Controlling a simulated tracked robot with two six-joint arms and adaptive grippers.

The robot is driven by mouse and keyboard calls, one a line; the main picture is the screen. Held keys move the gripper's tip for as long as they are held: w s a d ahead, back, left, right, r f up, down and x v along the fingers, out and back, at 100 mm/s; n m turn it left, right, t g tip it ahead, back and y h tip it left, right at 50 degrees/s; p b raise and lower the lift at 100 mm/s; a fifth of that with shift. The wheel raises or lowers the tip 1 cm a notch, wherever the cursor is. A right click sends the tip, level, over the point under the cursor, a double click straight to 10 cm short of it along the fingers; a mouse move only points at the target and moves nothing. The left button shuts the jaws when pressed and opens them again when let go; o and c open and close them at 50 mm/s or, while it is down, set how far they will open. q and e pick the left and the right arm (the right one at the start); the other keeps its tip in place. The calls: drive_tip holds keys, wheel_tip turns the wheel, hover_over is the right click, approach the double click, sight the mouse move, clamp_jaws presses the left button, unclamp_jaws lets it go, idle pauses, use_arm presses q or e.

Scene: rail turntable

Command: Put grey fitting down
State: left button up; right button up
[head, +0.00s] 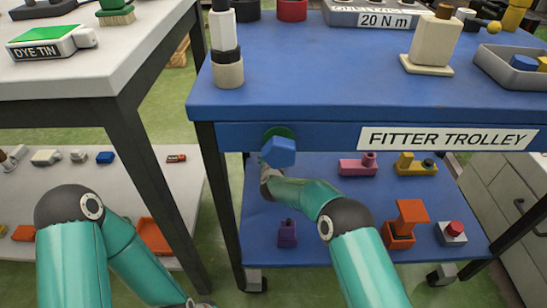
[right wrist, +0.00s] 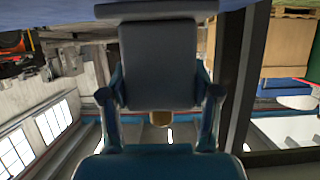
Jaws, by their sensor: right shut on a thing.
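My right gripper (right wrist: 160,100) is shut on a grey fitting (right wrist: 158,62), a block with a wider flat plate at one end. In the right wrist view, the plate is at the top, close to a blue surface (right wrist: 60,12); I cannot tell whether they touch. The fitter trolley has a blue top (head: 330,85) and a blue lower shelf (head: 350,215). My left arm is at the left; its gripper is out of view.
The lower shelf holds a pink fitting (head: 357,165), a yellow one (head: 415,165), a purple one (head: 287,233), an orange one (head: 400,225) and a grey block with a red top (head: 452,232).

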drive_tip(key=shift+f+b, duration=0.35)
drive_tip(key=shift+f, duration=0.05)
drive_tip(key=o, duration=1.6)
drive_tip(key=shift+f, duration=0.1)
drive_tip(key=shift+s, duration=0.1)
